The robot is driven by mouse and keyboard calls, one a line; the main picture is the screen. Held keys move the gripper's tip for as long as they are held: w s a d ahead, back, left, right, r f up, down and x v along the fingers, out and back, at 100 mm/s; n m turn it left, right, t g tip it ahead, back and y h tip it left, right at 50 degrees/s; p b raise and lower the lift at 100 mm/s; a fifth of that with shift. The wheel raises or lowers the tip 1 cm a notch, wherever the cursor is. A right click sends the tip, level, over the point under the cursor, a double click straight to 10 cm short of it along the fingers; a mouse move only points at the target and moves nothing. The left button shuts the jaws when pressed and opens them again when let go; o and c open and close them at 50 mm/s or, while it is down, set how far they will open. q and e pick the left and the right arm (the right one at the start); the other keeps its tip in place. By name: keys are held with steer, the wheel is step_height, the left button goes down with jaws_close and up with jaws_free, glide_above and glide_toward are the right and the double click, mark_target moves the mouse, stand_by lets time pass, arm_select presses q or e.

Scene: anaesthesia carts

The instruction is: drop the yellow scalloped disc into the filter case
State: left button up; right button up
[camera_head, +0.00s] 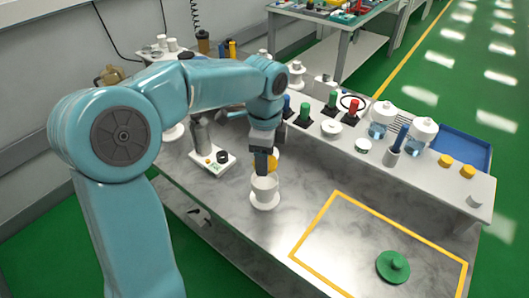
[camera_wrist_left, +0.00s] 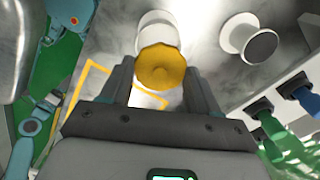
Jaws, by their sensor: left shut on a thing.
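The yellow scalloped disc (camera_wrist_left: 162,68) is between the two fingers of my left gripper (camera_wrist_left: 160,88), which is shut on it. In the head view, a small part of the disc (camera_head: 274,158) shows beside my left gripper (camera_head: 264,168), and the fingers hide the rest. A white round cup with a wide foot (camera_head: 264,197), which looks like the filter case, stands on the grey table right below the gripper. It also shows behind the disc in the left wrist view (camera_wrist_left: 157,27). I cannot tell whether disc and cup touch. My right gripper is out of view.
A green knobbed disc (camera_head: 393,267) lies inside a yellow outlined area, otherwise clear. A small white device (camera_head: 212,163) stands left of the cup. A raised shelf behind carries green and red pegs, jars and yellow pieces (camera_head: 445,160). A blue tray (camera_head: 455,145) is at far right.

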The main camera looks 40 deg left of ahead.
mark_target(265, 185)
arm_select(q)
steer(key=shift+w+f, duration=0.1)
steer(key=shift+f, duration=0.45)
steer(key=shift+s+f+b, duration=0.25)
steer(key=shift+f+b, duration=0.45)
steer(key=shift+b, duration=0.15)
steer(key=shift+w+f+b, duration=0.2)
steer(key=shift+f+b, duration=0.2)
steer(key=shift+f, duration=0.25)
steer(key=shift+s+f+b, duration=0.15)
steer(key=shift+f+b, duration=0.25)
steer(key=shift+f, duration=0.25)
steer(key=o, duration=1)
steer(key=shift+o, duration=0.5)
